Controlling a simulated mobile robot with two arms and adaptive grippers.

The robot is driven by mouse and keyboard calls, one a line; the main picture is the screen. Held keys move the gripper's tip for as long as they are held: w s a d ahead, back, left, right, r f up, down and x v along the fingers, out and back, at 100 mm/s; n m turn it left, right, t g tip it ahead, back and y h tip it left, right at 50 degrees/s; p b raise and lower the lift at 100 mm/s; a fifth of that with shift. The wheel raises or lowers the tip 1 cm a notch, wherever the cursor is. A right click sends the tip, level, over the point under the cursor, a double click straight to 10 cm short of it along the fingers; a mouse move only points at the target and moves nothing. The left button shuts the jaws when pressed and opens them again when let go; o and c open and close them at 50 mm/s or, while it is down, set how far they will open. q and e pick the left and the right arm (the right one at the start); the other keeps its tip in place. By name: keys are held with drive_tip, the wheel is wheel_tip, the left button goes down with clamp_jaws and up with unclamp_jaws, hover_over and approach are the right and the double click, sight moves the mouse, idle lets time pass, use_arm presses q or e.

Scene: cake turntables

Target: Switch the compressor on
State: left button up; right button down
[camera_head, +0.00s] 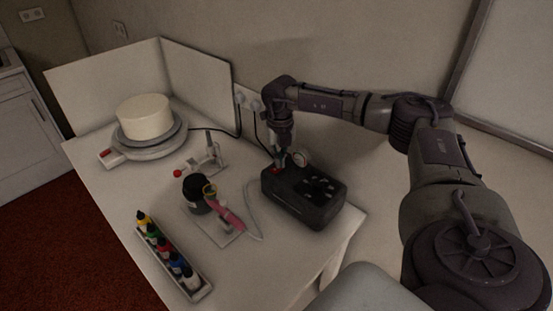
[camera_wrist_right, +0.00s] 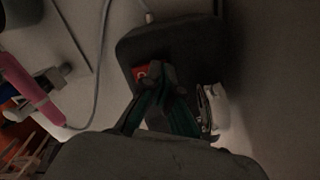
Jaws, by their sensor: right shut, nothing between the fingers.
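The compressor (camera_head: 305,205) is a dark box with a vented top, standing near the right end of the table. It also shows in the right wrist view (camera_wrist_right: 180,45). Its red switch (camera_head: 276,170) is on the top at the left corner; in the right wrist view the switch (camera_wrist_right: 140,71) is partly covered by my fingers. A round gauge (camera_head: 301,158) is behind the switch. My right gripper (camera_head: 280,160) is shut and empty, pointing down with its fingertips at or just above the switch; I cannot tell whether they touch it. My left gripper is out of view.
A pink airbrush (camera_head: 226,215) rests on a stand left of the compressor, with a pale hose between them. A tray (camera_head: 207,288) holds several colour bottles at the front. A white cake (camera_head: 144,116) sits on a turntable (camera_head: 150,150) at the back left. Wall sockets (camera_head: 247,101) are behind.

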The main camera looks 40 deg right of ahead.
drive_tip(key=shift+f, duration=0.15)
drive_tip(key=shift+r+p, duration=0.9)
drive_tip(key=shift+r, duration=0.05)
wheel_tip(320, 180, up, 5)
drive_tip(key=p, duration=0.4)
drive_tip(key=shift+r, duration=0.1)
